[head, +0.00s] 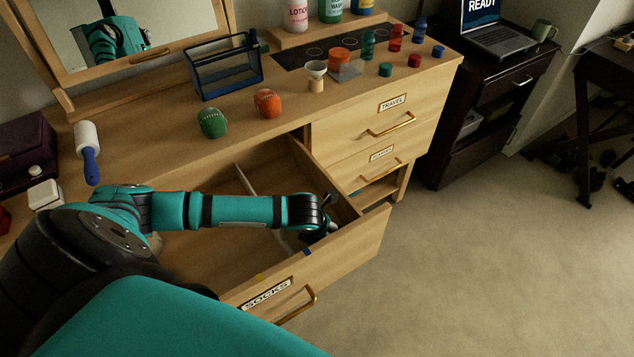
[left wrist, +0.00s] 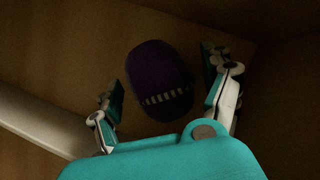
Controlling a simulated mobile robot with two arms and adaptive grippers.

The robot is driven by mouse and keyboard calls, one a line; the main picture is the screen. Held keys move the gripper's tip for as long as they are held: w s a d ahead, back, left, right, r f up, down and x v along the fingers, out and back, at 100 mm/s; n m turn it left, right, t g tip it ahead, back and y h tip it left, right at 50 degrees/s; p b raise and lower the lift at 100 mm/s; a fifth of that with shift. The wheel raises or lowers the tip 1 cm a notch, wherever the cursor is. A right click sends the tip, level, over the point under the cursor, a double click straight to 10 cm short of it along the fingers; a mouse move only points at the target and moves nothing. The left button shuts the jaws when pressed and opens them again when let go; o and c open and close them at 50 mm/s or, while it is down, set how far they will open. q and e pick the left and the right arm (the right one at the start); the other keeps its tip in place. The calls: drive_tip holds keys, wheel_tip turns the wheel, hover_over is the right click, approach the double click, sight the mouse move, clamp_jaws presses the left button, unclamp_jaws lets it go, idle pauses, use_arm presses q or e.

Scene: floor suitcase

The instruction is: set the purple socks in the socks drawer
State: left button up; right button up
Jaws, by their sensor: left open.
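The purple socks (left wrist: 160,80) are a rolled dark bundle with a row of pale stitches. In the left wrist view they lie between the spread fingers of my left gripper (head: 325,222), inside the drawer, with a gap at each finger. The arm and gripper hide them in the head view. The socks drawer (head: 350,250) is pulled open, with a SOCKS label on its front. My left gripper is open, low in the drawer's right part, beyond the pale divider (head: 262,205). My right gripper is not in view.
A green bundle (head: 212,123) and an orange bundle (head: 267,103) sit on the dresser top. Behind them stands a mesh basket (head: 226,68). A lint roller (head: 88,150) lies at the left. The TRAVEL drawer (head: 385,120) is shut.

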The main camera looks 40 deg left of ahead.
use_arm(q)
drive_tip(key=a+p+v, duration=0.1)
drive_tip(key=v, duration=1)
drive_tip(key=shift+s+d+r, duration=0.15)
drive_tip(key=shift+d, duration=0.35)
